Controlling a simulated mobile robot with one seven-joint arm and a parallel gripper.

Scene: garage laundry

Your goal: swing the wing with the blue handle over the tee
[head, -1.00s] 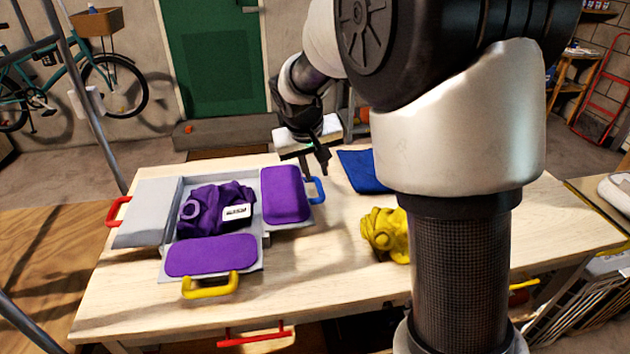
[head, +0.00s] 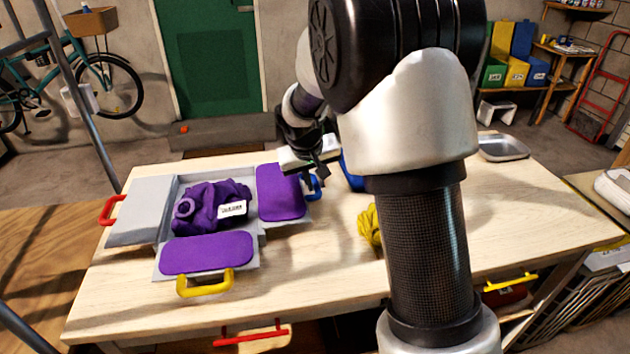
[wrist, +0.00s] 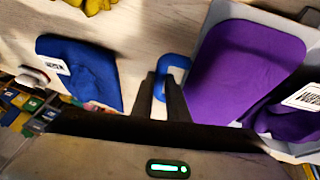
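The wing with the blue handle, a grey panel with a purple pad (head: 280,192), lies folded out flat on the right side of the folding board. It also shows at the right of the wrist view (wrist: 245,70). Its blue handle (head: 314,187) sticks out to the right. The purple tee (head: 208,207), bunched up with a white label, lies on the board's middle. My gripper (head: 319,177) is low at the blue handle. In the wrist view its fingers (wrist: 162,98) are apart, with part of the handle (wrist: 159,84) between them. I cannot tell whether they touch it.
The wing with the yellow handle (head: 206,253) lies at the front, the grey wing with the red handle (head: 140,215) at the left. A blue folded cloth (wrist: 80,72) and a yellow cloth (head: 368,224) lie right of the board. A metal tray (head: 503,147) stands at the back right.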

